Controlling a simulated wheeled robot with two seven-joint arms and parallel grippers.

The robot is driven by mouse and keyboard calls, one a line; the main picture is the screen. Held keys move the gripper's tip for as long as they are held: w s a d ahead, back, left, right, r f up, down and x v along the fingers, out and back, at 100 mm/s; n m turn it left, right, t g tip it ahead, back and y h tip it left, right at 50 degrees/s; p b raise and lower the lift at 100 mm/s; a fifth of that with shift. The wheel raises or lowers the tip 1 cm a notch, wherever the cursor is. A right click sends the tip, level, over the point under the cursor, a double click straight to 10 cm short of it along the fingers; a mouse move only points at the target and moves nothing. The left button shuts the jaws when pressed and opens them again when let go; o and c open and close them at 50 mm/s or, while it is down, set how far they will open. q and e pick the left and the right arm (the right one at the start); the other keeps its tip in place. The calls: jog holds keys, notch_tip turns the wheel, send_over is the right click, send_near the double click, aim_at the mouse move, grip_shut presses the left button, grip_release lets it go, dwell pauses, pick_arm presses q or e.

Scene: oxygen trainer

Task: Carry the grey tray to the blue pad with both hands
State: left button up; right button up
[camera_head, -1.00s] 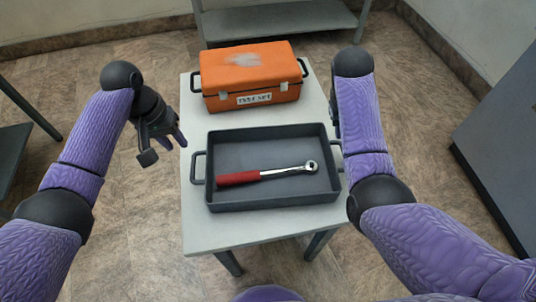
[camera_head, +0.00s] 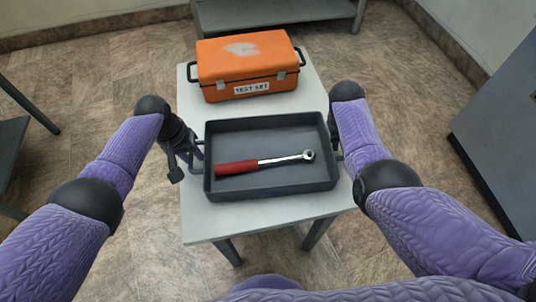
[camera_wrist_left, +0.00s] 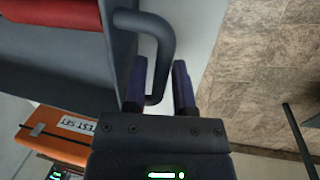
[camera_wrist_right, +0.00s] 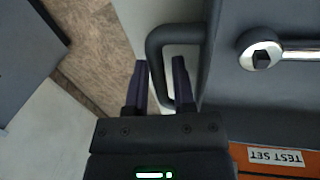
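The grey tray (camera_head: 255,138) sits on the small light-grey table, with a red-handled ratchet wrench (camera_head: 265,163) lying in it. My left gripper (camera_head: 192,160) is at the tray's left side. In the left wrist view its two fingers (camera_wrist_left: 160,88) are apart, with the tray's left handle (camera_wrist_left: 165,55) between them. My right gripper is at the tray's right side, mostly hidden by its arm in the head view. In the right wrist view its fingers (camera_wrist_right: 160,85) are apart, on either side of the right handle (camera_wrist_right: 155,58). I see no blue pad in these views.
An orange case (camera_head: 245,67) labelled TEST SET stands on the table (camera_head: 190,105) just behind the tray. Another table (camera_head: 280,18) is at the back. A grey cabinet (camera_head: 500,120) stands at the right, and a dark table (camera_head: 12,145) at the left edge.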

pick_arm(q)
grip_shut()
pick_arm(e)
grip_shut()
pick_arm(q)
jog(key=shift+r, duration=0.1)
dwell(1.1)
